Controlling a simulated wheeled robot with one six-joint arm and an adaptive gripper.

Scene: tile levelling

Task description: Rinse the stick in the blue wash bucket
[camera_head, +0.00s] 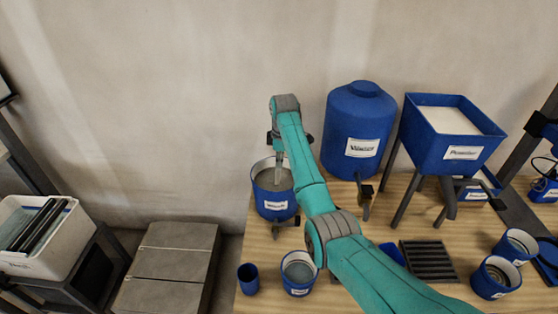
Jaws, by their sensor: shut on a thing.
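The blue wash bucket (272,203) stands at the back left of the wooden table, with a white label on its front and grey liquid inside. My gripper (279,154) is above the bucket, pointing down and partly hidden by my teal arm. It is shut on the stick (278,174), a thin pale piece that hangs roughly upright. The stick's lower end reaches inside the bucket's rim, at or in the liquid. Whether it touches the bottom or wall cannot be told.
A blue water barrel (359,130) with a tap stands right of the bucket. Beyond it is a powder hopper (452,148) on legs. A small blue cup (248,279) and a labelled bucket (299,273) stand in front. A dark slotted rack (428,261) lies right of my arm.

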